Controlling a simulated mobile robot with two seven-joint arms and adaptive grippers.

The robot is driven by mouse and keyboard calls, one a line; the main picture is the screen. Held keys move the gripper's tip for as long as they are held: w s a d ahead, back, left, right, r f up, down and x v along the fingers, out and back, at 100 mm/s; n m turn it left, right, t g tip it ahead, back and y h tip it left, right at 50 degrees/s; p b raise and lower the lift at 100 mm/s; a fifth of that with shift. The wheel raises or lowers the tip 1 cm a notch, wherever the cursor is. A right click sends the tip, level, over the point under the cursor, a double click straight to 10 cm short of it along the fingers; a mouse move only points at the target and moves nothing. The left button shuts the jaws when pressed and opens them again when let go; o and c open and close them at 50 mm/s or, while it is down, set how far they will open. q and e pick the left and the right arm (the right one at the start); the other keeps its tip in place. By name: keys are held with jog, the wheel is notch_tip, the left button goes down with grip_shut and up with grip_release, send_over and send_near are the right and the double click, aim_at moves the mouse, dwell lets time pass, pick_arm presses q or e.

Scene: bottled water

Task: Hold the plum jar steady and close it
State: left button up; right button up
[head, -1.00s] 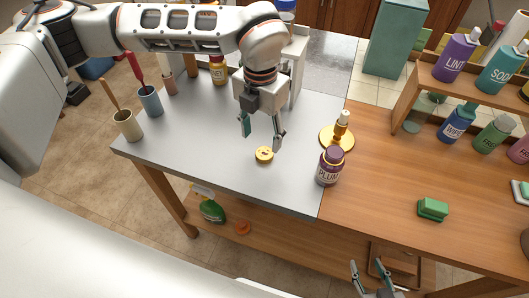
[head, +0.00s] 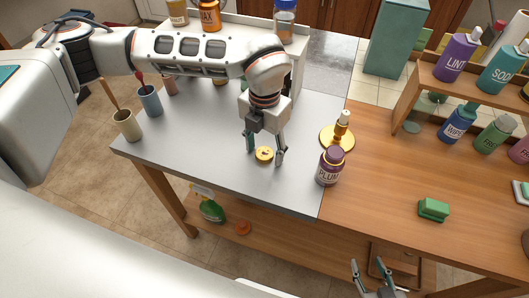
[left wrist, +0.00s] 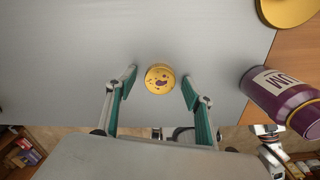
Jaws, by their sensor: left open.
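The plum jar (head: 329,167), purple with a pale label, stands upright near the seam between the grey and wooden tops. It also shows at the right in the left wrist view (left wrist: 276,94). A round yellow lid (head: 264,154) lies flat on the grey top, left of the jar; in the left wrist view it (left wrist: 160,78) sits between the fingertips. My left gripper (head: 264,160) is open and points down, its fingers on either side of the lid, not visibly touching it. My right gripper (head: 368,268) appears open and empty at the bottom edge, below the table's front edge.
A gold round stand (head: 337,138) with a small bottle is right behind the jar. A green sponge (head: 433,209) lies on the wooden top (head: 380,190). Cups (head: 127,126) stand at the left. A shelf with several bottles (head: 458,124) is at the right. The grey top (head: 215,150) left of the lid is clear.

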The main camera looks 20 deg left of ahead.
aim_at(265, 152)
pick_arm(q)
jog(key=c, duration=0.8)
pick_arm(e)
jog(key=shift+f, duration=0.1)
pick_arm(q)
jog(key=shift+r, duration=0.15)
notch_tip(265, 152, up, 20)
jog(key=shift+f+p, duration=0.1)
jog(key=shift+p, duration=0.5)
pick_arm(e)
jog(key=shift+s+a+r, duration=0.15)
jog(key=shift+r, duration=0.25)
jog(key=o, duration=0.5)
